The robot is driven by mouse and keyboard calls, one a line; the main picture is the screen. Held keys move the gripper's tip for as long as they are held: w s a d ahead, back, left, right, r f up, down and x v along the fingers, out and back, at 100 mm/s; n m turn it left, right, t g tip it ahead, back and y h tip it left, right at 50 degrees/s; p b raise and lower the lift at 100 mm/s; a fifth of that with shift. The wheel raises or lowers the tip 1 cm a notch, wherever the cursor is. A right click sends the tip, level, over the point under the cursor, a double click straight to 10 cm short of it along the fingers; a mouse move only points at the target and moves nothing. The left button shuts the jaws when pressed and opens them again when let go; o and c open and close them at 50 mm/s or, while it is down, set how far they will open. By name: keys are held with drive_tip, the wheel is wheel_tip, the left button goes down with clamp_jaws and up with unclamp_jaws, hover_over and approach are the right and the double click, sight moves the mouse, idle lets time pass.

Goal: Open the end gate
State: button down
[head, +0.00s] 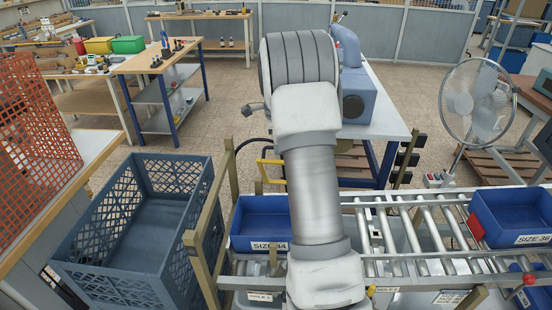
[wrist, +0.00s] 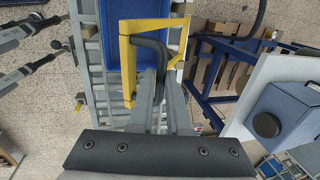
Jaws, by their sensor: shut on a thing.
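The end gate (wrist: 150,25) is a yellow frame across the end of the roller conveyor, with a dark curved handle (wrist: 148,42) on it. In the head view part of the yellow gate (head: 268,162) shows just left of my arm. My gripper (wrist: 158,78) is shut on the gate's handle in the wrist view. In the head view my arm hides the gripper and most of the gate. A blue bin labelled SIZE 44 (head: 262,228) sits on the conveyor beside the gate, and its blue floor also shows in the wrist view (wrist: 118,35).
The roller conveyor (head: 420,215) runs right to another blue bin (head: 512,218). A blue machine (head: 357,95) stands on a table beyond. A fan (head: 475,100) stands at right.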

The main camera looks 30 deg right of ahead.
drive_tip(key=w+d+r+p, duration=0.2)
drive_tip(key=w+d, duration=0.4)
drive_tip(key=w, duration=0.2)
drive_tip(key=shift+w+d, duration=0.25)
drive_tip(key=shift+d, duration=0.05)
idle(0.4)
drive_tip(key=c, duration=0.9)
unclamp_jaws()
drive_tip(key=shift+w+d, duration=0.1)
drive_tip(key=shift+w, duration=0.05)
drive_tip(key=shift+r, duration=0.2)
drive_tip(key=shift+r, duration=0.1)
drive_tip(key=v, duration=1.7)
drive_tip(key=shift+r, duration=0.15)
